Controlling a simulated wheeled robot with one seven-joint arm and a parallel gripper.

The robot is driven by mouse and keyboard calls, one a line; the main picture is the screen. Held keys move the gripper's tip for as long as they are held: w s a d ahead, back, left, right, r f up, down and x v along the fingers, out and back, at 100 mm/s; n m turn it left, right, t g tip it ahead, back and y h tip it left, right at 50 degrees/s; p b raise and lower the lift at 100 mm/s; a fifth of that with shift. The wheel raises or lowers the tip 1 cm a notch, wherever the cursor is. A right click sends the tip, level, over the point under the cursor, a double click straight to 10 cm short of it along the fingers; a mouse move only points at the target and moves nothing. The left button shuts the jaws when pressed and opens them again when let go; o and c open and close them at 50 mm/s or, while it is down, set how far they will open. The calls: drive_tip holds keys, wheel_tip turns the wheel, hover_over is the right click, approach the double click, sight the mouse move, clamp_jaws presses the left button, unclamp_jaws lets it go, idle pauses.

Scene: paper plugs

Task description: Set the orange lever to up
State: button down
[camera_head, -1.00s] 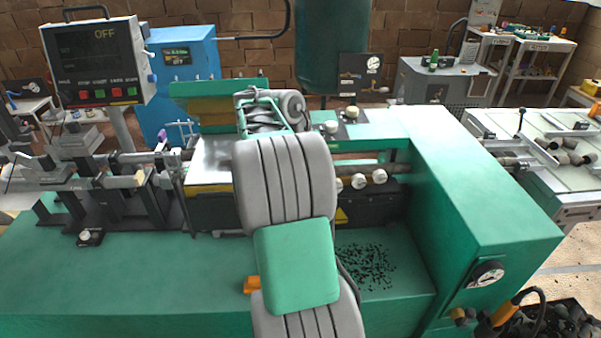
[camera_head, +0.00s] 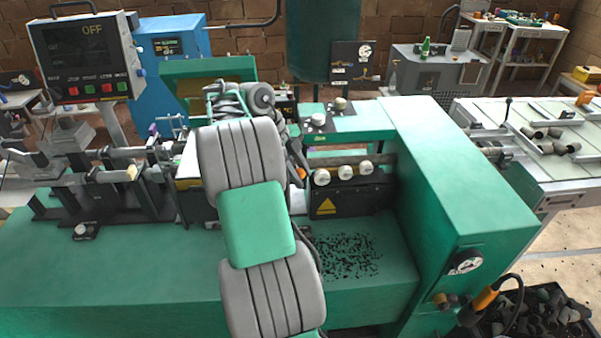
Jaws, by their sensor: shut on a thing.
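The orange lever shows only as a small orange spot (camera_head: 301,172) just right of my grey and green arm, on the front of the green machine. My gripper (camera_head: 299,162) is mostly hidden behind my arm. A dark, narrow part of it reaches down to the orange spot, and it is shut on the lever there. The lever's full shape and its tilt are hidden.
Right of the lever are white knobs (camera_head: 344,172) above a yellow warning triangle (camera_head: 350,203). The control screen (camera_head: 86,58) at left reads OFF. An orange-handled cable (camera_head: 485,298) hangs by a crate of dark pieces at lower right.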

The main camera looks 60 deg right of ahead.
drive_tip(key=shift+w, duration=0.1)
drive_tip(key=c, duration=1.1)
unclamp_jaws()
drive_tip(key=shift+w+a, duration=0.1)
drive_tip(key=shift+w, duration=0.05)
drive_tip(key=shift+o, duration=0.2)
drive_tip(key=shift+r, duration=0.3)
drive_tip(key=p+v, duration=0.4)
drive_tip(key=v, duration=0.3)
drive_tip(key=shift+w+r, duration=0.1)
